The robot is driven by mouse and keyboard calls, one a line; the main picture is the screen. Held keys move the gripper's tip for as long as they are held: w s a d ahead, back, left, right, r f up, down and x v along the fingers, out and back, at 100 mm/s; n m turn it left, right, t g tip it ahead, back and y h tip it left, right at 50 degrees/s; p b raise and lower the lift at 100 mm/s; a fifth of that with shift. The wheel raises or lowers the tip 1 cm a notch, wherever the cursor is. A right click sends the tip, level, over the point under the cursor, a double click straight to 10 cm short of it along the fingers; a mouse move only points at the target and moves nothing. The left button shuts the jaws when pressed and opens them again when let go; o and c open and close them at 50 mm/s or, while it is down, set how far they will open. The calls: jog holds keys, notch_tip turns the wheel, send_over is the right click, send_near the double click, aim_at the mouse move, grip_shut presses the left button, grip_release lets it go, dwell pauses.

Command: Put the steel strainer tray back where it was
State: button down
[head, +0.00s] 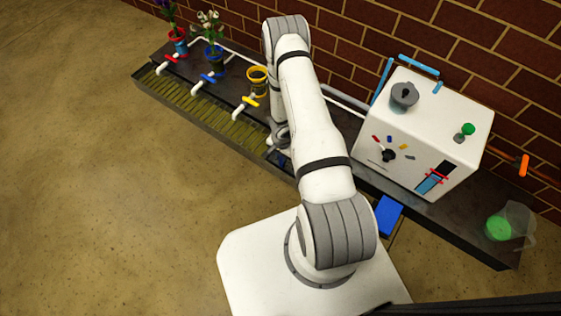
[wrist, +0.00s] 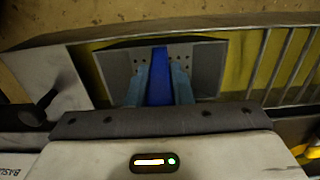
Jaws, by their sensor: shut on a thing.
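The steel strainer tray (wrist: 208,65) is grey, with small holes in its wall, and shows in the wrist view. A blue bar (wrist: 160,78), apparently its handle, stands in its middle. My gripper (wrist: 161,68) is shut on this bar, one finger on each side. The tray lies over or in the yellow-bottomed trough (wrist: 252,50); I cannot tell whether it rests or hangs slightly above. In the head view my arm mostly hides the gripper and the tray, at the right end of the slatted trough (head: 205,110).
Red, blue and yellow taps (head: 250,101) reach over the trough, with pots (head: 257,80) behind. A white machine (head: 425,125) stands to the right of my arm. The floor in front is clear.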

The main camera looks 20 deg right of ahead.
jog(key=shift+f+b, duration=0.4)
jog(key=shift+f, duration=0.55)
jog(key=shift+f, duration=0.15)
jog(key=c, duration=1.3)
grip_release()
